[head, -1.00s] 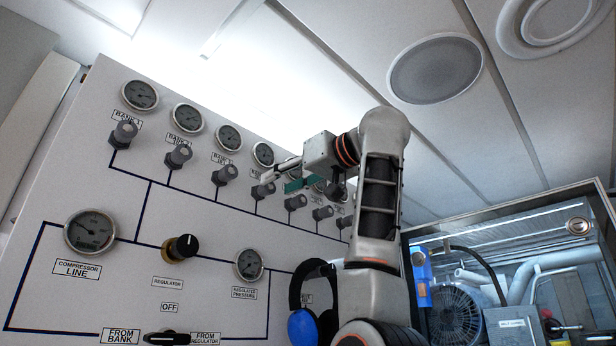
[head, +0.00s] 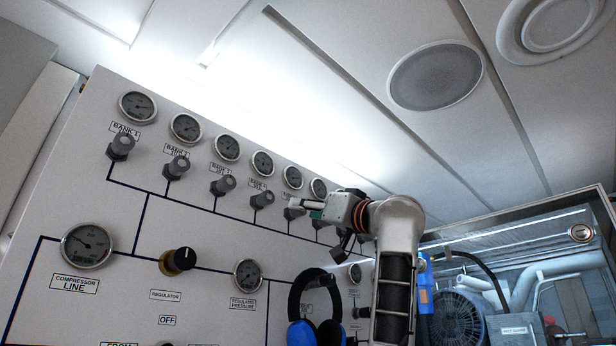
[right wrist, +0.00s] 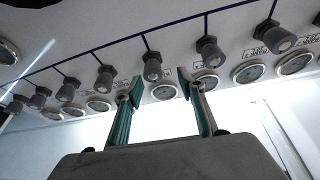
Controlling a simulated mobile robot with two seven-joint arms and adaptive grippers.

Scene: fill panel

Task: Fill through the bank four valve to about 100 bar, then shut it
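The bank four valve (head: 262,200) is a grey knob, fourth from the left in the upper row on the white panel in the head view. Its round gauge (head: 262,163) sits above it; the reading is too small to tell. My right gripper (head: 298,206) is right of this knob, in front of the fifth valve and partly covering it. In the right wrist view the gripper (right wrist: 163,88) has its teal-padded fingers apart with nothing between them. A grey knob (right wrist: 152,66) shows beyond the gap; I cannot read its number. My left gripper is out of view.
Neighbouring bank three valve (head: 223,186) stands close to the left. Below are the regulator knob (head: 178,261) and compressor line gauge (head: 87,246). Blue-and-black ear defenders (head: 312,310) hang by my right arm. A glass-fronted machinery enclosure (head: 520,270) is at right.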

